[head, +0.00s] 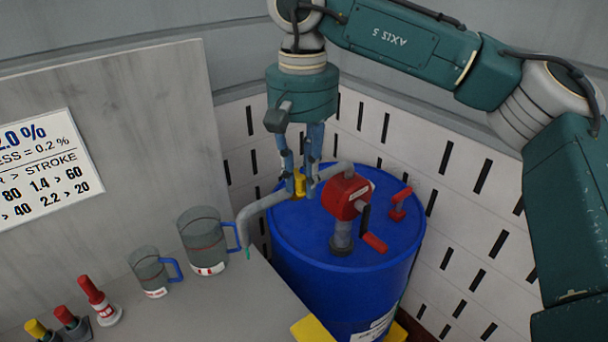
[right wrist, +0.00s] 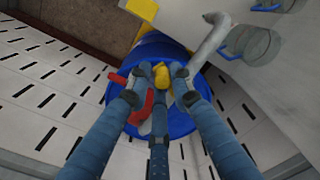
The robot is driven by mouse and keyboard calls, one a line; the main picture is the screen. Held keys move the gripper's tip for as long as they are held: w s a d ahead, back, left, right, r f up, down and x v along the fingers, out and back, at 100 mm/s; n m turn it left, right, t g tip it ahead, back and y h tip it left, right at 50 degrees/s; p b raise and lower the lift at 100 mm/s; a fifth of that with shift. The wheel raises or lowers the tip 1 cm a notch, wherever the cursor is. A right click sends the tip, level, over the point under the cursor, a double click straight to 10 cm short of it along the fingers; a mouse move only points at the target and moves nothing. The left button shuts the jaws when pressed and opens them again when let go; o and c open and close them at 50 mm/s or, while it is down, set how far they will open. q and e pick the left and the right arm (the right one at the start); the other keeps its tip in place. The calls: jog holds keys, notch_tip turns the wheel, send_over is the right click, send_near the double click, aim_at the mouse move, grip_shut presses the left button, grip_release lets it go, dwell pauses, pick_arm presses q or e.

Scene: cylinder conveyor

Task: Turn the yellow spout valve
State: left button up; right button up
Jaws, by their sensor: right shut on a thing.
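The yellow spout valve (head: 299,184) sits on the grey spout pipe (head: 262,204) above the blue drum (head: 290,233). My right gripper (head: 299,190) points down from above, its fingers closed around the valve. In the right wrist view the yellow valve (right wrist: 161,75) shows between the fingertips (right wrist: 158,82), partly hidden by them. The spout (right wrist: 212,40) reaches from the drum toward the bench. My left gripper is not in view.
A red hand-crank pump (head: 347,196) stands on the drum close to my right gripper. A larger jug (head: 202,240) and a smaller jug (head: 150,268) stand on the bench near the spout end. A slotted white wall (head: 470,190) is behind the drum.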

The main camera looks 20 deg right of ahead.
jog(key=shift+d, duration=0.5)
jog(key=shift+c, duration=0.3)
jog(key=shift+d+r, duration=0.1)
jog(key=shift+d, duration=0.05)
jog(key=shift+w+d, duration=0.1)
jog(key=shift+d, duration=0.1)
jog(key=o, duration=1.8)
jog(key=shift+d, duration=0.1)
jog(key=shift+c, duration=0.2)
jog(key=shift+p, duration=0.3)
